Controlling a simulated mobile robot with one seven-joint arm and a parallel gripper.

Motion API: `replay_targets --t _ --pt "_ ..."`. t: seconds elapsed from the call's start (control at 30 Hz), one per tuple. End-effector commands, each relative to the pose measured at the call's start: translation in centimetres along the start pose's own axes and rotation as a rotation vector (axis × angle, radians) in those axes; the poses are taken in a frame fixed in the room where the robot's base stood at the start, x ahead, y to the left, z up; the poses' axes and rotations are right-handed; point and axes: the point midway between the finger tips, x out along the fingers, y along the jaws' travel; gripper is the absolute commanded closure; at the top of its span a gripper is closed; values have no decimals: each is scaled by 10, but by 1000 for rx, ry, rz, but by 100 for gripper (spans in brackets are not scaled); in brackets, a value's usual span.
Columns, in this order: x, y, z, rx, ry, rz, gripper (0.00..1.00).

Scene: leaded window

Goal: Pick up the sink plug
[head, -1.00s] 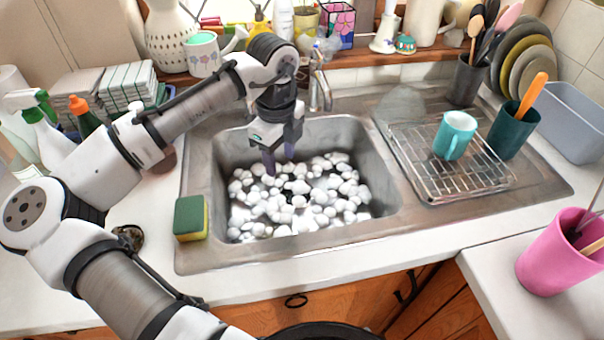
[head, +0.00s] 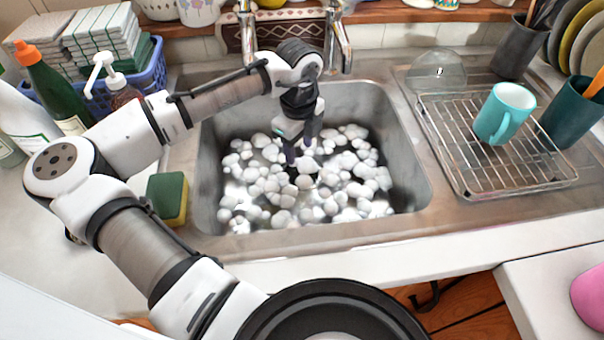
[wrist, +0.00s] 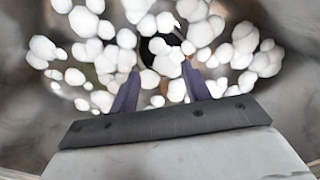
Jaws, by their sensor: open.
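My gripper (head: 298,156) points down into the steel sink (head: 412,205), its two dark purple fingers apart, low over clumps of white foam (head: 262,180). In the wrist view the fingers of my gripper (wrist: 161,70) are spread, with white foam between and beyond their tips. A dark round patch (wrist: 152,46) shows among the foam just beyond the fingertips; I cannot tell whether it is the sink plug or the drain opening. Foam covers part of it. No plug can be made out for certain in the head view.
Sink walls surround my gripper closely. A tap (head: 338,40) rises behind it. A green and yellow sponge (head: 168,197) sits at the left rim. A wire rack (head: 470,165) with a teal mug (head: 504,113) stands on the right. Bottles (head: 52,90) stand at the left.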

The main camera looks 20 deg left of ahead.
Motion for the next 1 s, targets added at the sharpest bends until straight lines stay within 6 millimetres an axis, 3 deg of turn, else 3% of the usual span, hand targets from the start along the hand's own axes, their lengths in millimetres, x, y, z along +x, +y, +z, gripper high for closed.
replay_targets --t 0.27,0.6,0.83,1.0 --pt "21 -1 -2 1 0 1 53" --pt "64 -3 -5 -1 -1 1 53" --pt "66 -3 -5 -1 -1 -1 53" --pt "66 -3 -5 -1 -1 -1 72"
